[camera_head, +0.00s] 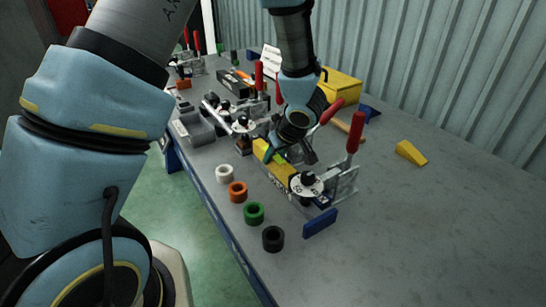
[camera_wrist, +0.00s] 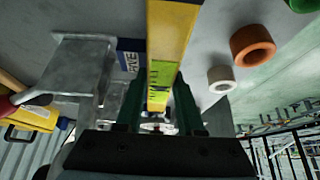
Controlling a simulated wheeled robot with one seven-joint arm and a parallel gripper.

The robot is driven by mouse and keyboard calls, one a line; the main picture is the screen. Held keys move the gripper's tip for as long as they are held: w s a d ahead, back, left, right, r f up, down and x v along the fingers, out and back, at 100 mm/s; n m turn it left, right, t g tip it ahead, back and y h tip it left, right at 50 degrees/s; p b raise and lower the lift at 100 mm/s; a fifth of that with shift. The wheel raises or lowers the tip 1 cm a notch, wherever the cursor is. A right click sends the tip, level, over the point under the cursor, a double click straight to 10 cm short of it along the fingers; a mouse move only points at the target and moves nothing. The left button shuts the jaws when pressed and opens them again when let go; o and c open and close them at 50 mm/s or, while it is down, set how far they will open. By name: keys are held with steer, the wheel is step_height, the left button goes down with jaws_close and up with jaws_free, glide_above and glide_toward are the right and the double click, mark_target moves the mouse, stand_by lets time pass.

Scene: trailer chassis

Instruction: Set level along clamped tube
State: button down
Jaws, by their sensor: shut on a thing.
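The yellow level (camera_head: 280,177) lies lengthwise among the toggle clamps on the bench in the head view. In the wrist view the level (camera_wrist: 170,35), with its green vial, runs between the two dark fingers. My gripper (camera_head: 280,156) is shut on it from above. A red-handled clamp (camera_head: 354,139) stands at the near end of the level, with a second clamp row (camera_head: 245,124) beyond. The clamped tube is not clearly visible; it may be hidden below the level. I cannot tell whether the level touches it.
White (camera_head: 224,174), orange (camera_head: 237,191), green (camera_head: 253,213) and black (camera_head: 273,239) rings line the bench's left edge. A blue block (camera_head: 320,223) lies near the clamp. A yellow wedge (camera_head: 411,153) lies to the right. The bench's near right is clear; a corrugated wall stands behind.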

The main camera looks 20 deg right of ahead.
steer(key=c, duration=0.5)
jaws_free()
steer(key=shift+f, duration=0.15)
steer(key=p+v, duration=0.2)
steer(key=v, duration=1)
steer(key=w+a+r+m+h, duration=0.2)
steer(key=w+a+r+h, duration=0.25)
steer(key=w+a, duration=0.5)
steer(key=s+a+g+y, duration=0.1)
steer(key=s+a, duration=0.1)
steer(key=a, duration=0.5)
steer(key=s+a+m+g+y, duration=0.1)
steer(key=s+a, duration=0.2)
steer(key=a, duration=0.4)
steer(key=s+a+f+g+y, duration=0.1)
steer(key=s+a+g, duration=0.1)
steer(key=a, duration=0.6)
steer(key=shift+s, duration=0.35)
